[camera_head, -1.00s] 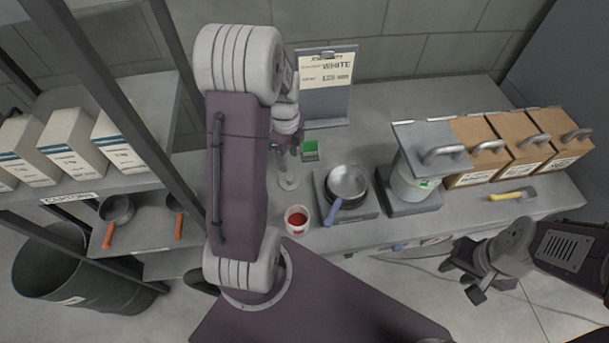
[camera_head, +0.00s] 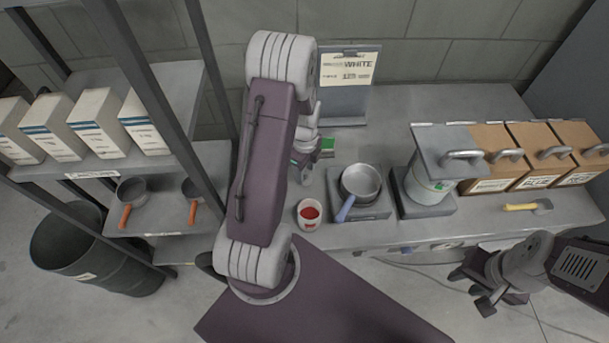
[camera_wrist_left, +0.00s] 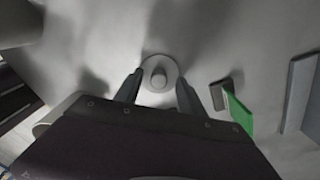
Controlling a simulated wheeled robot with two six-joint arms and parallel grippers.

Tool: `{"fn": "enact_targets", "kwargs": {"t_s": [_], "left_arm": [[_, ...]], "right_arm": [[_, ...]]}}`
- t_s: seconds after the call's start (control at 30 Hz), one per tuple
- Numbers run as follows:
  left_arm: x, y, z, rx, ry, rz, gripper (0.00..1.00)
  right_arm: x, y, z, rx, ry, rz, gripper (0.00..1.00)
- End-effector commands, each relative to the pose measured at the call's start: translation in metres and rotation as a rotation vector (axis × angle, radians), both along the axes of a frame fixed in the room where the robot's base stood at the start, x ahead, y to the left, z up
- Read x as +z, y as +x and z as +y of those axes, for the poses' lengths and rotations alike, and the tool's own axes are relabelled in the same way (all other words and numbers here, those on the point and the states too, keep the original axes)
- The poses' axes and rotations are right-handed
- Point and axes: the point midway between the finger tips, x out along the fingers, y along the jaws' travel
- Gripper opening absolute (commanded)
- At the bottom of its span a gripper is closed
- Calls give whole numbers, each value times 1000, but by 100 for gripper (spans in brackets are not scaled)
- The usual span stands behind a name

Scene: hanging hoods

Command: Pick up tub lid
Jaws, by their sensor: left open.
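The tub lid (camera_wrist_left: 159,74), a pale round disc with a central knob, lies flat on the counter in the left wrist view. My left gripper (camera_wrist_left: 158,92) is open, its two fingers to either side of the lid's near edge in the picture. I cannot tell whether they touch it. In the head view my left gripper (camera_head: 303,172) hangs low over the counter and hides most of the lid. A white tub with red contents (camera_head: 310,213) stands uncovered near the counter's front edge. My right gripper (camera_head: 474,287) has its fingers apart, empty, in front of the counter.
A green card in a holder (camera_head: 327,147) stands close behind my left gripper and also shows in the wrist view (camera_wrist_left: 238,112). A pan (camera_head: 360,182) sits on a scale to the right. A bucket (camera_head: 427,186) stands under a grey hood (camera_head: 447,148). Shelving posts rise at left.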

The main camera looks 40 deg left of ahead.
Motion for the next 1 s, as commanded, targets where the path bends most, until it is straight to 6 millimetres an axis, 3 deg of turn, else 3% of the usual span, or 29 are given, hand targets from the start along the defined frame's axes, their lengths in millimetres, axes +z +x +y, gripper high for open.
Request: {"fn": "enact_targets", "kwargs": {"t_s": [0.07, 0.2, 0.23, 0.57, 0.83, 1.0], "left_arm": [[0, 0, 0, 0, 0, 0, 44], [0, 0, 0, 0, 0, 0, 5], [1, 0, 0, 0, 0, 0, 0], [7, 1, 0, 0, 1, -3, 0], [70, 2, 1, 0, 3, -8, 0], [96, 1, 0, 0, 1, -3, 0]], "right_arm": [[0, 0, 0, 0, 0, 0, 36], [0, 0, 0, 0, 0, 0, 36], [0, 0, 0, 0, 0, 0, 36], [1, 0, 0, 0, 0, 0, 36], [6, 0, 0, 0, 0, 0, 36], [8, 0, 0, 0, 0, 0, 36]]}}
